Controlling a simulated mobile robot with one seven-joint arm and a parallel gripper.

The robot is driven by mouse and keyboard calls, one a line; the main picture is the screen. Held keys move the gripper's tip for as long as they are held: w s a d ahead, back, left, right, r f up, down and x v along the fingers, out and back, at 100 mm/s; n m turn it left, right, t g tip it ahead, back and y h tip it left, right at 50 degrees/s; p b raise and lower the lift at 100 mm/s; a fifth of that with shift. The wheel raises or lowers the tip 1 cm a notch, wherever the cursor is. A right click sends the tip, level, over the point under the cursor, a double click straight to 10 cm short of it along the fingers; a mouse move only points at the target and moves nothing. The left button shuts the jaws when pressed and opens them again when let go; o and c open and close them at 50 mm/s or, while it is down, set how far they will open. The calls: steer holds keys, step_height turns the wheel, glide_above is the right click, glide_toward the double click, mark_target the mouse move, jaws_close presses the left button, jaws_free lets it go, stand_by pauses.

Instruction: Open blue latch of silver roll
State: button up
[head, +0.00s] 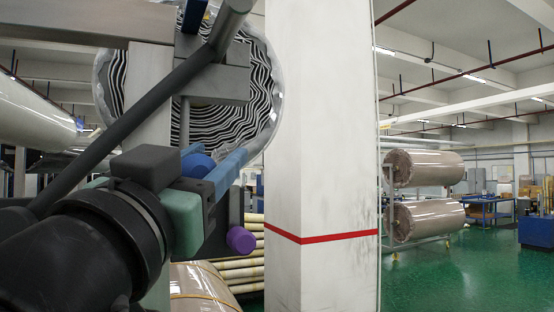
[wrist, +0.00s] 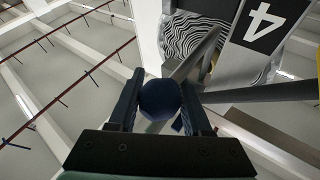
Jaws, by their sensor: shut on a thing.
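A large roll in clear silvery wrap (head: 262,95) shows its end of wavy black and white layers at the upper left of the head view. The same striped end shows in the wrist view (wrist: 187,32), partly hidden by grey bars. A round blue knob, which looks like the blue latch (wrist: 160,100), sits between the two dark fingers of my gripper (wrist: 160,88). The fingers are closed on its sides. In the head view the blue latch (head: 197,162) shows beside a blue finger of my gripper (head: 218,164), below the roll end. The far finger is hidden.
A grey diagonal bar (head: 130,118) crosses in front of the roll. A purple knob (head: 240,240) sits below my gripper. A white pillar (head: 320,150) stands close on the right. Wrapped rolls on a rack (head: 425,168) stand beyond it, with open green floor (head: 460,275).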

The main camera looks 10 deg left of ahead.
jaws_close()
steer(key=shift+d, duration=0.1)
stand_by(0.8)
steer(key=shift+w+d+b, duration=0.45)
steer(key=shift+w+d, duration=0.2)
steer(key=shift+d, duration=0.1)
